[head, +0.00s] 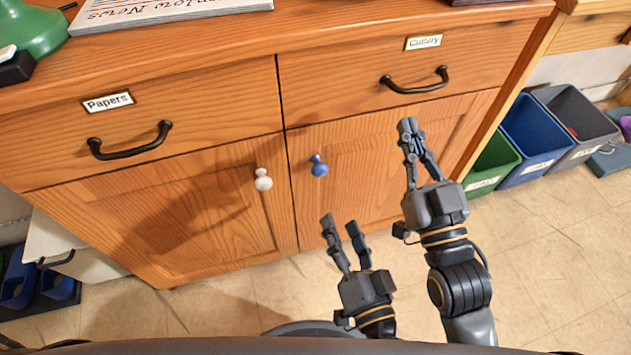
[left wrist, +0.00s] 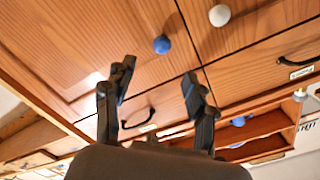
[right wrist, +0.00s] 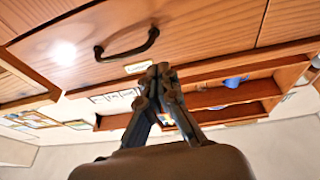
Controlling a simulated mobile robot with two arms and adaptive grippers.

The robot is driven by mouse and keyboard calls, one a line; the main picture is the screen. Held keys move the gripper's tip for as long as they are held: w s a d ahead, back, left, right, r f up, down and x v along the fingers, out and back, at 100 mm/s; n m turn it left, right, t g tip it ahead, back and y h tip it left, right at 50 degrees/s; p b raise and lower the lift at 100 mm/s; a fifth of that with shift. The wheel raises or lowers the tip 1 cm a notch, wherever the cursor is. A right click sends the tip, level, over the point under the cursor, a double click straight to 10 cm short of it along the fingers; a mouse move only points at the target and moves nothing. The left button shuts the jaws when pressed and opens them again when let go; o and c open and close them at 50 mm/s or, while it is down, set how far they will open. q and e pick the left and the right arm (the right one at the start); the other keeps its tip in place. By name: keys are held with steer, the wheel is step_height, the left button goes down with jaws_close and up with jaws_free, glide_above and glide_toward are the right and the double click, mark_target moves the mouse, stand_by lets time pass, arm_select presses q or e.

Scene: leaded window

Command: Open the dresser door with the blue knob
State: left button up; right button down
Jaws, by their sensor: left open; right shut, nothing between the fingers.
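The blue knob (head: 319,166) is on the right dresser door (head: 350,165), near its left edge. That door looks closed, flush beside the left door (head: 180,220) with the white knob (head: 263,180). My left gripper (head: 342,222) is open and empty, below and slightly right of the blue knob, apart from it. In the left wrist view the blue knob (left wrist: 161,44) shows beyond and between the fingertips (left wrist: 158,80). My right gripper (head: 410,127) is shut and empty in front of the right door's upper right, below the Cutlery drawer handle (head: 414,82); its closed fingers (right wrist: 160,75) also show in the right wrist view.
The Papers drawer (head: 110,105) is above the left door. Green (head: 492,165), blue (head: 535,135) and grey bins (head: 578,115) stand right of the dresser. A newspaper (head: 165,12) and a green object (head: 35,30) lie on top. The tiled floor in front is clear.

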mark_target(321, 174)
arm_select(q)
steer(key=b+x, duration=0.1)
steer(key=x, duration=1.1)
steer(key=shift+w+r, duration=0.15)
steer(key=shift+r, duration=0.05)
steer(key=shift+x, duration=0.75)
arm_select(e)
steer(key=s+r+t+y, duration=0.1)
steer(key=s+r+t, duration=0.2)
steer(key=r, duration=0.3)
steer(key=shift+t, duration=0.4)
arm_select(q)
steer(key=shift+a, duration=0.1)
steer(key=shift+c, duration=0.4)
arm_select(e)
steer(key=shift+f, duration=0.1)
arm_select(q)
jaws_close()
